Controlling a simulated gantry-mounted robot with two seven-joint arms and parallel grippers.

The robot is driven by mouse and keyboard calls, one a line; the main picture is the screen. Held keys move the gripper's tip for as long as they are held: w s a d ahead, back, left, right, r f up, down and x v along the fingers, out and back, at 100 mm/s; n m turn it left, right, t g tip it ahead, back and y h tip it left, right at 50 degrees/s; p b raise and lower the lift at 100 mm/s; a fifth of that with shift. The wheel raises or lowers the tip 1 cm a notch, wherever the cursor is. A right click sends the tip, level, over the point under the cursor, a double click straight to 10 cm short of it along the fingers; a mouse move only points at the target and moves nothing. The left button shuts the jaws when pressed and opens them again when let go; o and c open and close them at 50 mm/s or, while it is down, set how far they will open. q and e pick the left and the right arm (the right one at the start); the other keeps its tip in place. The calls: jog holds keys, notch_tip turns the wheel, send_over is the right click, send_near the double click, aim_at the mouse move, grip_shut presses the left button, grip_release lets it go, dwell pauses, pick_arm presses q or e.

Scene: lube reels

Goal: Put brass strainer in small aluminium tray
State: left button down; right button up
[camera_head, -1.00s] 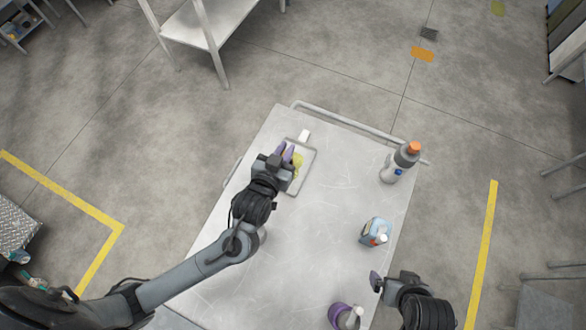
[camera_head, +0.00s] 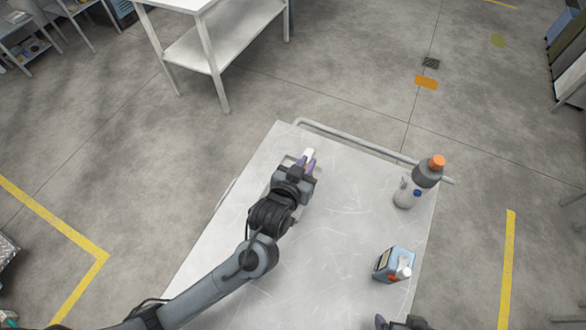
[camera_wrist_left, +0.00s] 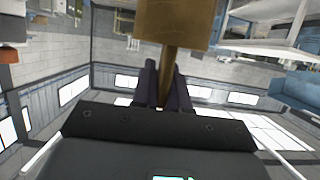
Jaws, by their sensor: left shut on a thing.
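My left gripper (camera_head: 308,164) is over the far part of the table. In the left wrist view its purple fingers (camera_wrist_left: 165,84) are shut on the stem of the brass strainer (camera_wrist_left: 172,22), whose wide brown-gold part fills the top of that view. In the head view the strainer is hidden behind the gripper. The small aluminium tray (camera_head: 287,159) lies on the table under the gripper and wrist, with only a bit of its rim showing. I cannot tell how high the strainer is above it. My right gripper (camera_head: 384,322) is cut off at the bottom edge.
A small white object (camera_head: 310,154) is just beyond the left fingertips. A grey bottle with an orange cap (camera_head: 427,175) and a blue container (camera_head: 393,264) stand along the table's right side. The middle of the table (camera_head: 335,230) is clear. A rail (camera_head: 350,138) runs along the far edge.

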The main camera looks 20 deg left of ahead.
jog(key=shift+f, duration=0.35)
pick_arm(q)
jog(key=w+a+f, duration=0.3)
jog(key=a+f, duration=0.1)
jog(key=f, duration=0.3)
jog(key=shift+a+f+b, duration=0.15)
jog(key=shift+a+b, duration=0.15)
pick_arm(e)
jog(key=shift+a+f, duration=0.1)
jog(key=shift+f, duration=0.05)
pick_arm(q)
jog(key=shift+w+f, duration=0.1)
jog(key=c, duration=1.1)
grip_release()
jog(key=shift+c, duration=0.2)
jog(key=v, duration=1.2)
jog(key=shift+p, duration=0.35)
pick_arm(e)
jog(key=shift+r, duration=0.35)
